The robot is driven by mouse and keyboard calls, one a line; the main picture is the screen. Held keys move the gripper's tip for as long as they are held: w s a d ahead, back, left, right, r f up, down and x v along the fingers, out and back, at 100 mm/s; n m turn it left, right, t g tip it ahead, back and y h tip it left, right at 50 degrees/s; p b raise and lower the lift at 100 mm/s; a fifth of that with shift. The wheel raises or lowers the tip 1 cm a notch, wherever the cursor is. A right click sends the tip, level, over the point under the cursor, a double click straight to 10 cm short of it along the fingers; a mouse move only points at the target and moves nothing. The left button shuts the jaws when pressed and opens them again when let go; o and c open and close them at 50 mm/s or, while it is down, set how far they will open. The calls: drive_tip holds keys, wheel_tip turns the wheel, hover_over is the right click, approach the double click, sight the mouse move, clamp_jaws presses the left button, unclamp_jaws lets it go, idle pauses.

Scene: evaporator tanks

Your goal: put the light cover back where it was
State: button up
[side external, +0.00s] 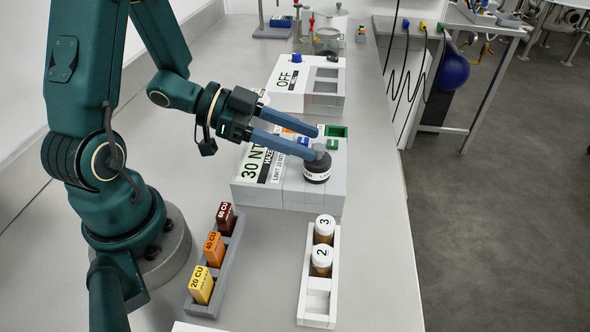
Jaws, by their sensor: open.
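A dark round cover (316,174) with a pale label band and a grey knob on top stands at the front right of the white and grey box (262,196) marked "30 NT". It looks like the light cover; its label is too small to read. My gripper (314,143) reaches in from the left with its two blue fingers spread apart. The nearer fingertip is right beside the cover's knob, and I cannot tell whether they touch. The farther fingertip is behind it, over the box. What lies under the cover is hidden.
A rack (234,244) of "CU" blocks stands at front left. A white rack (334,278) with bottles "2" and "3" and an empty front slot stands at front right. An "OFF" box (320,100) is behind. The bench between the racks is clear.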

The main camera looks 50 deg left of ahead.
drive_tip(key=v, duration=0.5)
drive_tip(key=shift+a, duration=0.1)
drive_tip(key=w+a+r+n+t+y, duration=0.1)
drive_tip(key=w+a+r+n+y, duration=0.45)
drive_tip(key=a+y, duration=0.55)
drive_tip(key=s+d+n+g+y, duration=0.1)
drive_tip(key=s+d+n+g, duration=0.1)
drive_tip(key=s+d, duration=0.4)
drive_tip(key=shift+s+d+f+n+g+y, duration=0.35)
drive_tip(key=shift+f+n+g+y, duration=0.1)
drive_tip(key=shift+n, duration=0.2)
drive_tip(key=shift+o, duration=0.3)
drive_tip(key=s+d+g+h, duration=0.2)
drive_tip(key=s+d, duration=0.3)
drive_tip(key=d, duration=0.1)
drive_tip(key=shift+s+f+h, duration=0.35)
drive_tip(key=shift+s+f, duration=0.05)
drive_tip(key=shift+f, duration=0.05)
drive_tip(key=o, duration=0.5)
drive_tip(key=shift+s+d, duration=0.3)
drive_tip(key=shift+s, duration=0.1)
drive_tip(key=shift+o, duration=0.3)
drive_tip(key=shift+s+d, duration=0.1)
